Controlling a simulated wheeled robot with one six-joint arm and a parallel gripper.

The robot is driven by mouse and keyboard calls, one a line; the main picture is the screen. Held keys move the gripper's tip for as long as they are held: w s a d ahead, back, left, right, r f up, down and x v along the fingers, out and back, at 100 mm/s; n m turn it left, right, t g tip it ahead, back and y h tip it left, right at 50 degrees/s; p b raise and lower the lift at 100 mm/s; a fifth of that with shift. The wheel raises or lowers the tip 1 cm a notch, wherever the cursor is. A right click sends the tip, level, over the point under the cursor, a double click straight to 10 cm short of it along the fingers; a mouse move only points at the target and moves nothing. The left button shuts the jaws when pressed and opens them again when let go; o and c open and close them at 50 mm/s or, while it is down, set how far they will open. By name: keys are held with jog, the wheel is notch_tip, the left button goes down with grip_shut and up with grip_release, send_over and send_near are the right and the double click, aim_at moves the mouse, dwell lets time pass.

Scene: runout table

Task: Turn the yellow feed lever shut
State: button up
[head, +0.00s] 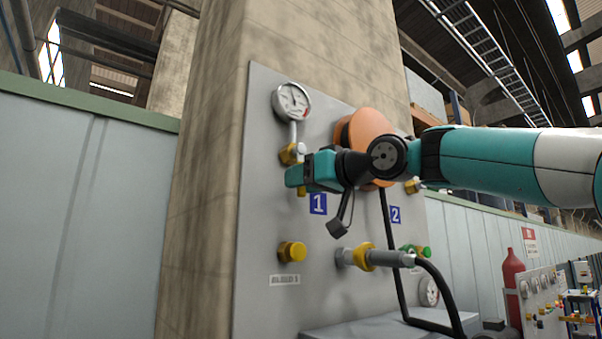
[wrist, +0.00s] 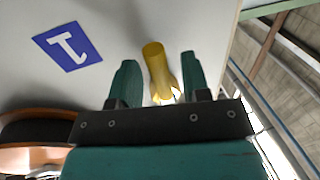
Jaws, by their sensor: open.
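The yellow feed lever (wrist: 157,68) stands out from the grey panel (head: 262,215) between my gripper's two teal fingers in the wrist view. In the head view its lower end (head: 301,193) shows just below my gripper (head: 292,176), and my gripper hides most of the rest. A brass fitting (head: 288,155) sits right above, under the pressure gauge (head: 292,101). My gripper is open, with one finger on each side of the lever in the wrist view (wrist: 160,78). I cannot tell whether either finger touches it.
Blue labels 1 (head: 318,204) and 2 (head: 395,215) are on the panel. A yellow knob (head: 292,253) and a hose coupling (head: 366,257) stick out lower down. An orange round part (head: 366,128) lies behind my wrist. A concrete column (head: 205,190) backs the panel.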

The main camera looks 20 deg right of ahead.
jog(key=shift+w+a, duration=0.2)
jog(key=shift+w, duration=0.1)
grip_shut()
jog(key=shift+a, duration=0.1)
